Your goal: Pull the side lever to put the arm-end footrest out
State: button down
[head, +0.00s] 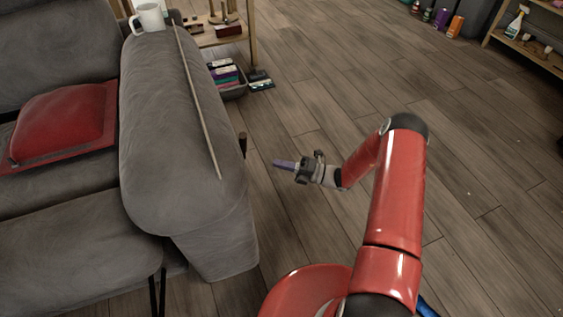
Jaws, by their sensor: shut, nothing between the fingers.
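The side lever (242,145) is a short dark upright handle on the outer side of the grey sofa arm (185,185). A grey padded section (75,270) at the lower left juts out in front of the seat with thin dark bars under it; it looks like the footrest, raised. My gripper (277,163) is shut and empty, with its purple fingers pointing left toward the sofa arm. It is apart from the lever, to its right and slightly lower in the picture.
A red cushion (62,122) is on the seat. A dark bin (232,88) of colourful items stands behind the lever. The wooden floor to the right is mostly clear.

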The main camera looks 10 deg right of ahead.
jog(key=w+a+r, duration=0.2)
jog(key=w+a, duration=0.3)
jog(key=a, duration=0.3)
jog(key=shift+w+a+r+p, duration=0.15)
jog(key=shift+w+a+p, duration=0.05)
jog(key=shift+p, duration=0.25)
jog(key=w+a+r+m+h, duration=0.2)
jog(key=w+m+h, duration=0.1)
jog(key=w, duration=0.4)
jog(key=shift+w+m+g, duration=0.2)
jog(key=shift+m+g, duration=0.2)
jog(key=shift+m, duration=0.4)
jog(key=shift+a+r, duration=0.15)
